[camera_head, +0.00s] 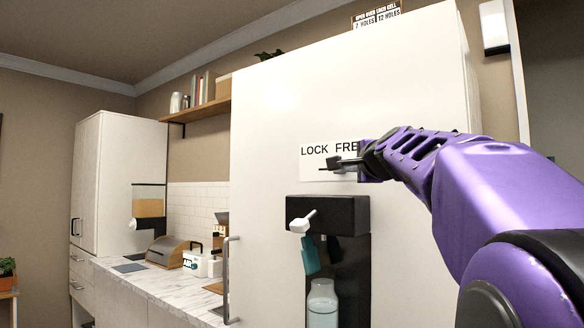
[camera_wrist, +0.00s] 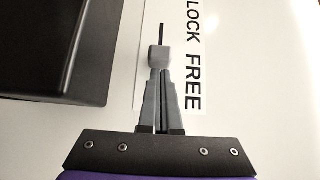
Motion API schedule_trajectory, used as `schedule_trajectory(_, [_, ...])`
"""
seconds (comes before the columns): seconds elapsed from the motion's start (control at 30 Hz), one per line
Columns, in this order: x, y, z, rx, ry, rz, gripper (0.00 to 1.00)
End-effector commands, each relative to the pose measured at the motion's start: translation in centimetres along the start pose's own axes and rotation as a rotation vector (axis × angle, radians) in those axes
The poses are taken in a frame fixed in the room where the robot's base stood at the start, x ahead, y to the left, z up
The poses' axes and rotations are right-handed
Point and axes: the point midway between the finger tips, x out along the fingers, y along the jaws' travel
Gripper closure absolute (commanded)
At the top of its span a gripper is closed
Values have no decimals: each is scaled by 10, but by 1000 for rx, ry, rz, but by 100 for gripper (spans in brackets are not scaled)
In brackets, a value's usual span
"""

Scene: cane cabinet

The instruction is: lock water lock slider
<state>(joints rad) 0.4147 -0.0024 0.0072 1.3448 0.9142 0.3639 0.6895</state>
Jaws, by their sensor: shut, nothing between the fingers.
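The white label reading LOCK FREE (camera_head: 314,151) is on the white cabinet front. Below its lettering is the lock slider: a small grey block (camera_wrist: 160,57) on a thin dark slot (camera_wrist: 161,34). The slot shows on the LOCK side of the block. The block sits around the gap between the words. My gripper (camera_wrist: 160,75) is shut and empty, with its fingertips right at the block on its FREE side; I cannot tell whether they touch. In the head view my gripper (camera_head: 342,164) covers part of the label and much of the slider.
A black water dispenser (camera_head: 325,211) with a white lever (camera_head: 302,222) is below the label. A clear bottle (camera_head: 322,305) stands in it. A long vertical handle (camera_head: 227,280) is at the left edge of the tall cabinet (camera_head: 265,130). The cabinet front left of the label is clear.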

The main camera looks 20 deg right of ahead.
Motion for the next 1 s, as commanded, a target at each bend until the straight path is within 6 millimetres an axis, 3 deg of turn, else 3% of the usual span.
schedule_trajectory(0.17, [5, -2, 5, 1, -3, 2, 100])
schedule_trajectory(0.5, [44, -2, 44, 0, -3, 3, 100])
schedule_trajectory(1.0, [47, 0, 49, 0, -5, 1, 100])
